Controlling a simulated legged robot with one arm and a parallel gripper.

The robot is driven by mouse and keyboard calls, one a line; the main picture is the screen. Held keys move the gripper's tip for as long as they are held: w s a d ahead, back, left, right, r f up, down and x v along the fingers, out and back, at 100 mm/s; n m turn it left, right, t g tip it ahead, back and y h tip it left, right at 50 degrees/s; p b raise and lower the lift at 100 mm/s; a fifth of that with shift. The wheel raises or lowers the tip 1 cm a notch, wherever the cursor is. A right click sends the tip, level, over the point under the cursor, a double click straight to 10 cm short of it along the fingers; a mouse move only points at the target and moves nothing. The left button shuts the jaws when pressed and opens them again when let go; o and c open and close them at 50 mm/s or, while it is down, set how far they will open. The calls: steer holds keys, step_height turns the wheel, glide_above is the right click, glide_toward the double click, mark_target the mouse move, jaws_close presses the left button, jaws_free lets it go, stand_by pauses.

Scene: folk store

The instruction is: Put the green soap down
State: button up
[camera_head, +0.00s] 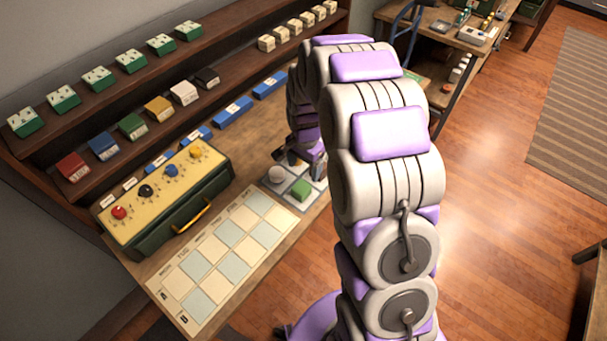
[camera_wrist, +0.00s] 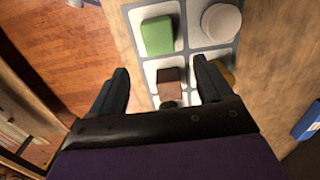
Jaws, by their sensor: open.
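The green soap (camera_head: 301,189) is a small green block lying in a white compartment of the grey-rimmed tray (camera_head: 304,206) on the counter. In the wrist view the green soap (camera_wrist: 158,36) sits in the upper left compartment, clear of both fingers. A round white piece (camera_wrist: 221,22) lies in the compartment to its right. A brown block (camera_wrist: 170,83) is in the compartment below it, seen between my fingers. My gripper (camera_wrist: 162,88) is open and empty above the tray. In the head view my arm hides part of the gripper and tray.
A calendar-like grid board (camera_head: 222,256) lies at the counter's near end. A green box with coloured knobs (camera_head: 166,197) stands beside it. Shelves (camera_head: 125,107) with small boxes line the wall. Yellow shows partly behind my right finger in the wrist view. Open wooden floor (camera_head: 490,190) is to the right.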

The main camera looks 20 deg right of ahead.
steer(key=s+r+n, duration=0.3)
steer(key=s+r, duration=0.4)
steer(key=r, duration=0.2)
steer(key=s+r+n+g, duration=0.1)
steer(key=s+r+n, duration=0.3)
steer(key=s, duration=1)
steer(key=s+a+r+n, duration=0.1)
steer(key=s+r+n, duration=0.2)
steer(key=s, duration=1.1)
step_height(320, 180, up, 2)
steer(key=shift+a+r+n+g, duration=0.1)
steer(key=shift+a+n+g, duration=0.05)
steer(key=shift+n+g, duration=0.25)
